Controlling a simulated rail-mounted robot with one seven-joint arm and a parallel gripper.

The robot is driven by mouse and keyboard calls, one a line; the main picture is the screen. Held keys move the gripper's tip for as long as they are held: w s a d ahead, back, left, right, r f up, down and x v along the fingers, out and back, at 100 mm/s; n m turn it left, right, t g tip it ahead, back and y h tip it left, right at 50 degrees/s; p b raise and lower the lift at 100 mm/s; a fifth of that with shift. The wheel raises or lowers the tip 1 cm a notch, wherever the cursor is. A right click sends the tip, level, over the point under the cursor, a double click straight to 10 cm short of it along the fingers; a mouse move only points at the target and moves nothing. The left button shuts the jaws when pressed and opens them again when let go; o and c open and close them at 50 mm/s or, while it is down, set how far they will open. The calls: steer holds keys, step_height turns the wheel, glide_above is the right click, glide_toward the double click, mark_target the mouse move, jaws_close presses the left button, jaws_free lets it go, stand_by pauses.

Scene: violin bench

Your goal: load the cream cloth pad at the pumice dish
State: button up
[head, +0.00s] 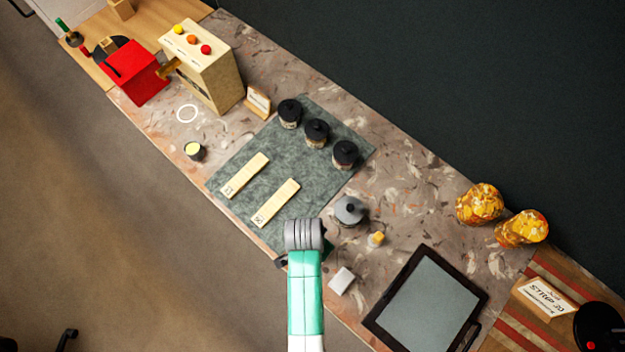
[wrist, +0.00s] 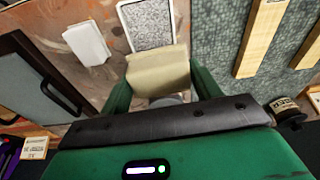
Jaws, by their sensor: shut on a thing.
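The cream cloth pad (wrist: 158,72) is a pale block between the two green fingers of my gripper (wrist: 160,80) in the wrist view. My gripper is shut on it. A speckled grey, pale-rimmed rectangular dish (wrist: 148,22), which looks like the pumice dish, lies just beyond the pad; the pad's lower side hides its near end. I cannot tell whether pad and dish touch. In the head view my arm hides the pad and the dish.
A white block (head: 341,280) lies right of my arm, near a black-framed panel (head: 427,300). A grey lidded pot (head: 349,210) and a small yellow-topped bottle (head: 376,239) stand close by. The green mat (head: 232,205) holds two pale strips (head: 276,203) and three dark jars (head: 317,132).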

steer(key=shift+s+a+f+m, duration=0.1)
steer(key=shift+s+m, duration=0.1)
steer(key=shift+s, duration=0.3)
steer(key=shift+s+a+f+m, duration=0.1)
steer(key=shift+s+m, duration=0.1)
steer(key=shift+s, duration=0.3)
step_height(320, 180, down, 6)
steer(key=b, duration=0.6)
steer(key=shift+f, duration=0.15)
steer(key=shift+f, duration=0.55)
stand_by(1.3)
step_height(320, 180, up, 7)
steer(key=p, duration=0.7)
steer(key=shift+r+p, duration=0.2)
steer(key=shift+p, duration=0.15)
steer(key=shift+f, duration=0.1)
